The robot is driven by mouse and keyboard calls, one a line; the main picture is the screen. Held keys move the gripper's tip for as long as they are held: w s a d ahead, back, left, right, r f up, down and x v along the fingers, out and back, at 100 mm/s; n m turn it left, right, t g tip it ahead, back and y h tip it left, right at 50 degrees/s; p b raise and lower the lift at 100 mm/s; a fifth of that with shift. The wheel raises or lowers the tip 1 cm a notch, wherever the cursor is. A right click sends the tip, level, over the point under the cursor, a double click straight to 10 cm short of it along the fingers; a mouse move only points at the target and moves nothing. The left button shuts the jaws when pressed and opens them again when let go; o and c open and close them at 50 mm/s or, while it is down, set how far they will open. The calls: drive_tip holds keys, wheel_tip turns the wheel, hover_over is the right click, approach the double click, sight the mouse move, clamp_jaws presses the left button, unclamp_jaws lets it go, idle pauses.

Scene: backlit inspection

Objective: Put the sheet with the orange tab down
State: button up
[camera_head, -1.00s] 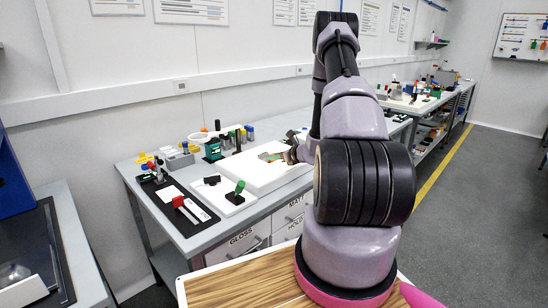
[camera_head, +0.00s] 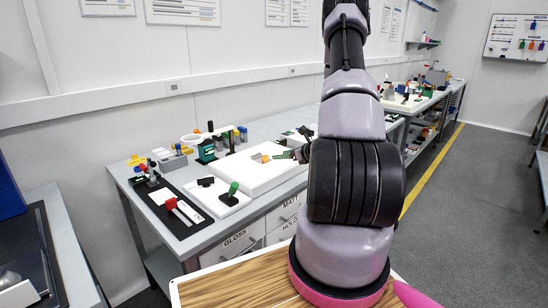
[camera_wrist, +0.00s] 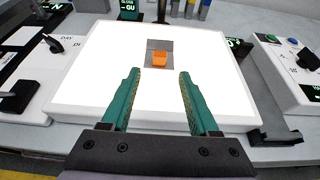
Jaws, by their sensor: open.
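A small grey sheet (camera_wrist: 151,46) with an orange tab (camera_wrist: 160,58) lies on the bright white panel (camera_wrist: 95,100) in the wrist view. The orange tab also shows in the head view (camera_head: 265,158), on the white panel (camera_head: 240,176) on the bench. My gripper (camera_wrist: 155,72) is open, its two green fingers spread apart over the panel. Nothing is between the fingers; the sheet and its tab are just beyond the fingertips. In the head view, the green fingers (camera_head: 284,155) are to the right of the tab, partly hidden by my arm.
A box with a black knob (camera_wrist: 55,44) is left of the panel, and a box with a green button (camera_wrist: 270,38) is right. Jars and holders stand behind the panel.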

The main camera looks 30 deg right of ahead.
drive_tip(key=s+a+r+n+g+y, duration=0.2)
drive_tip(key=s+a+r+n, duration=0.25)
drive_tip(key=a+r, duration=0.3)
drive_tip(key=s+a+r+n+g+y, duration=0.1)
drive_tip(key=s+a+r+n+g, duration=0.2)
drive_tip(key=a+r+n, duration=0.4)
drive_tip(key=s+a+r+n+g+y, duration=0.2)
drive_tip(key=s+a+r+n, duration=0.15)
drive_tip(key=a+r, duration=0.4)
drive_tip(key=s+r+n+h, duration=0.3)
drive_tip(key=s+r+n, duration=0.3)
drive_tip(key=s, duration=0.2)
drive_tip(key=s+r+n+t+h, duration=0.1)
drive_tip(key=s+r+n+h, duration=0.3)
drive_tip(key=s, duration=0.5)
drive_tip(key=shift+s+d+r+n+h, duration=0.3)
drive_tip(key=shift+d+r+n, duration=0.05)
drive_tip(key=shift+r+n, duration=1.15)
drive_tip(key=shift+r, duration=0.1)
